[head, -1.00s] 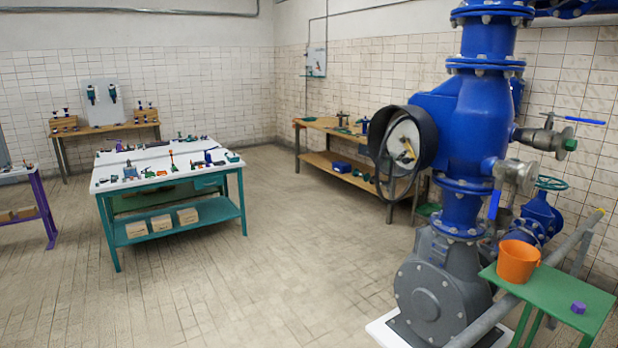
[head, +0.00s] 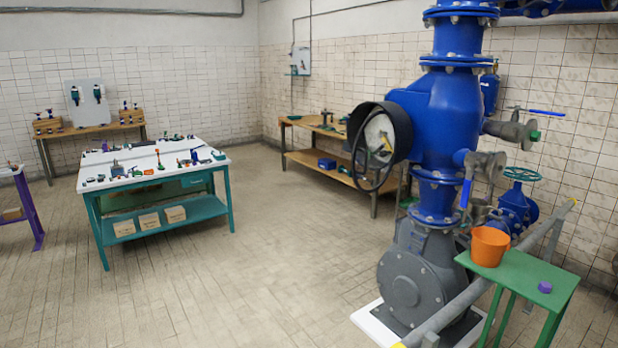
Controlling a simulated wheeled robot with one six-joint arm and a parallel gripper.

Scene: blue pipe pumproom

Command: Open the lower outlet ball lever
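A blue pipe column (head: 441,125) with a grey pump body (head: 423,275) stands right of centre in the head view. On its right side are two grey outlets. The lower outlet (head: 482,163) carries a blue lever (head: 466,192) that hangs straight down. The upper outlet (head: 515,132) carries a blue lever (head: 547,114) that lies nearly level and points right. My gripper does not show in this view.
An orange bucket (head: 489,247) and a purple block (head: 545,287) sit on a green stand (head: 518,272) below the outlets. A grey rail (head: 489,284) runs diagonally before the column. A teal workbench (head: 160,217) stands left; the tiled floor (head: 280,260) between is clear.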

